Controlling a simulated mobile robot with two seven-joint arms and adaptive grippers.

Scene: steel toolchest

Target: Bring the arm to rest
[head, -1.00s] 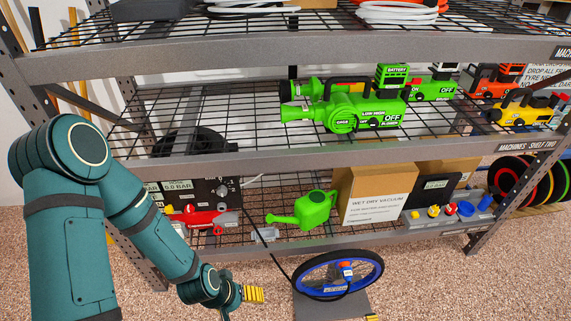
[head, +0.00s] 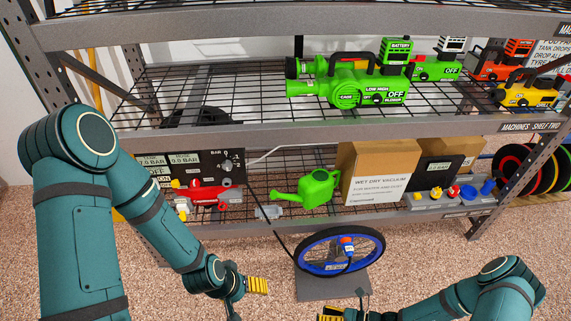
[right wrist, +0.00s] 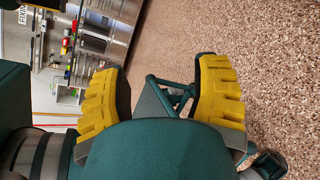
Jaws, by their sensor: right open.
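My right arm (head: 480,293) comes in at the lower right of the head view, bent low over the floor. Its gripper (head: 335,314) is partly cut off at the bottom edge. In the right wrist view the two yellow fingers of the right gripper (right wrist: 160,72) stand apart, with nothing between them. My left arm (head: 75,210) hangs down at the left of the head view. Its gripper (head: 257,286) is in front of the lower shelf, left of the wheel, and its finger gap is not clear.
A steel rack holds a green blower (head: 350,88) above, and a green watering can (head: 305,189) and a vacuum carton (head: 378,177) below. A blue-rimmed wheel (head: 340,262) stands on a grey base (head: 330,288) between my grippers. Speckled floor (head: 425,260) is free at the right.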

